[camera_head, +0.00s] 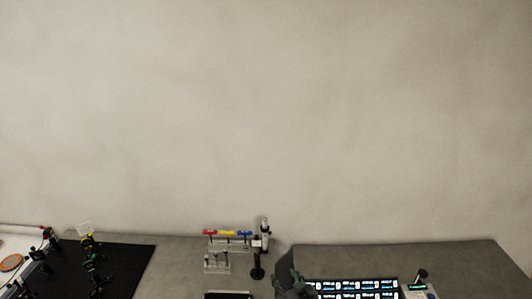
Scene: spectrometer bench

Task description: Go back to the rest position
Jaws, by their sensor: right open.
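My right gripper (287,274) shows small and dark at the bottom edge, right of the middle, in front of the bench. It is open, and I see nothing held in it. Its lower part and most of its arm are cut off by the frame. I cannot make out my left gripper anywhere in the view.
A grey bench runs along the bottom. A rack with red, yellow and blue tops (227,234) and a white-and-black upright instrument (264,237) stand left of my right gripper. A lit panel (350,288) is to its right. A black mat (130,262) with dark mounts lies left.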

